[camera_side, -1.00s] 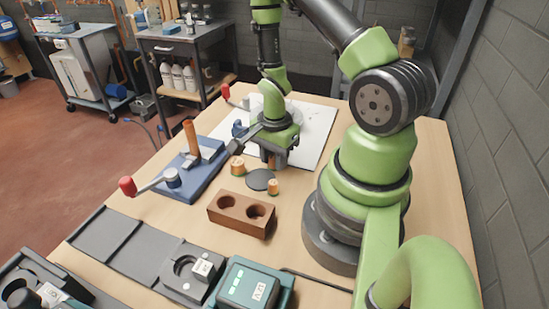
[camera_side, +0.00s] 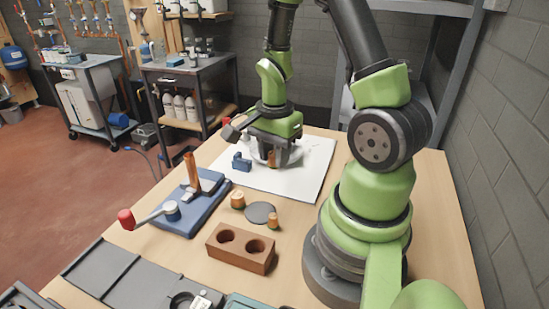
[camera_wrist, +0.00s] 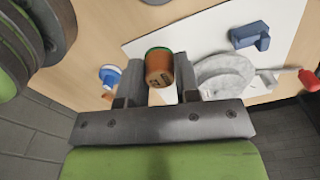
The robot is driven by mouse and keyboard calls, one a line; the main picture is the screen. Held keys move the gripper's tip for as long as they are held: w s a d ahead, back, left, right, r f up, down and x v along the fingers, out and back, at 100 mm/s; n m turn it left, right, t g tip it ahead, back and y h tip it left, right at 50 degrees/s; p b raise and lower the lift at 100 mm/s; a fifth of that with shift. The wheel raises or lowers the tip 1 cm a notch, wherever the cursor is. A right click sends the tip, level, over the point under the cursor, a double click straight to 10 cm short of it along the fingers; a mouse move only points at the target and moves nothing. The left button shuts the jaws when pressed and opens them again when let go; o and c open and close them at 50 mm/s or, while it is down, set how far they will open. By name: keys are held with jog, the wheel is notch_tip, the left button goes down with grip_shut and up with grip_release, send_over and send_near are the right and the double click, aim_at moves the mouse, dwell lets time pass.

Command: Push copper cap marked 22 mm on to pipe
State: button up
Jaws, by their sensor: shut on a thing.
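My gripper (camera_side: 272,160) is shut on a copper cap (camera_wrist: 159,72) with a green band at its rim. Dark marking shows on the cap, too small to read surely. The held cap also shows in the side view (camera_side: 271,159), over the white sheet; I cannot tell its exact height. A copper pipe (camera_side: 191,168) stands nearly upright on a blue clamp base (camera_side: 200,213), left of my gripper and apart from it. Two other copper caps, a larger one (camera_side: 238,200) and a smaller one (camera_side: 273,221), stand on the table in front of my gripper.
A grey disc (camera_side: 260,213) lies between the loose caps. A brown block with two holes (camera_side: 241,250) stands in front. A red-ended lever (camera_side: 126,219) sticks out left. A blue block (camera_wrist: 250,36) and a pale round piece (camera_wrist: 226,76) sit on the white sheet (camera_side: 306,178).

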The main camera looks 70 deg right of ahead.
jog(key=w+r, duration=0.2)
jog(key=w, duration=0.7)
notch_tip(320, 180, up, 5)
send_over(189, 155)
jog(key=shift+s+d+r, duration=0.1)
jog(key=shift+s+d, duration=0.1)
jog(key=shift+w+a+r, duration=0.1)
jog(key=shift+w+a, duration=0.05)
jog(key=shift+a, duration=0.1)
jog(key=shift+f, duration=0.9)
jog(key=shift+f, duration=1.45)
jog(key=shift+f, duration=1.1)
